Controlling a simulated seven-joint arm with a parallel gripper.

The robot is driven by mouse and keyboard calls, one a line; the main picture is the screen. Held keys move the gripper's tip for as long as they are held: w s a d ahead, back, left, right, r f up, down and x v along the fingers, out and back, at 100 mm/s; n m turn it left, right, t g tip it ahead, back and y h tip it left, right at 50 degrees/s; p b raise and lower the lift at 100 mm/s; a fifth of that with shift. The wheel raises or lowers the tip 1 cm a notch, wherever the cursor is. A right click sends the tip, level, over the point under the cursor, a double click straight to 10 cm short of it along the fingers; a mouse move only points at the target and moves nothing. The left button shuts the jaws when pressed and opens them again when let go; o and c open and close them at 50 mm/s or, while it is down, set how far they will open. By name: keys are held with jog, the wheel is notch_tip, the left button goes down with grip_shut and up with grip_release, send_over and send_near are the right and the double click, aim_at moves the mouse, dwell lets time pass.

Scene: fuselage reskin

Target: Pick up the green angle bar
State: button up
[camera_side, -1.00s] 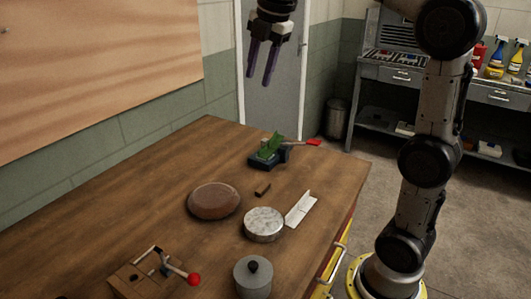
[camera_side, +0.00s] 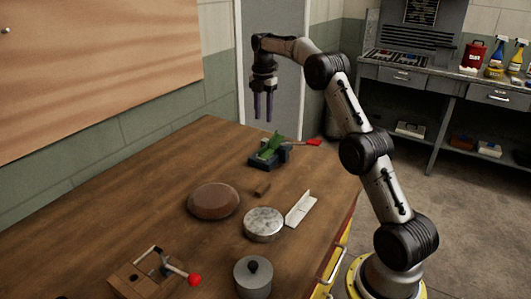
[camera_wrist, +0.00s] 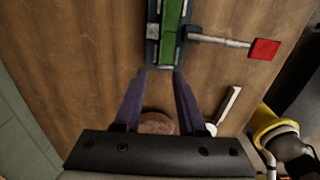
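The green angle bar (camera_side: 272,144) rests in a dark blue vise-like fixture (camera_side: 258,163) near the far end of the wooden table. In the wrist view the green angle bar (camera_wrist: 171,27) lies lengthwise in the fixture, at the top of the picture. My gripper (camera_side: 263,119) is above the table, pointing down, with its two purple fingers apart and nothing between them. In the wrist view my gripper's fingertips (camera_wrist: 160,73) are just short of the fixture's near end in the picture.
A red-tipped handle (camera_side: 314,142) sticks out from the fixture.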

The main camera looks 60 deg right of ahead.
aim_at(264, 147)
notch_tip(264, 147, down, 12)
jog(key=shift+r, duration=0.1)
dwell(0.5)
grip_shut()
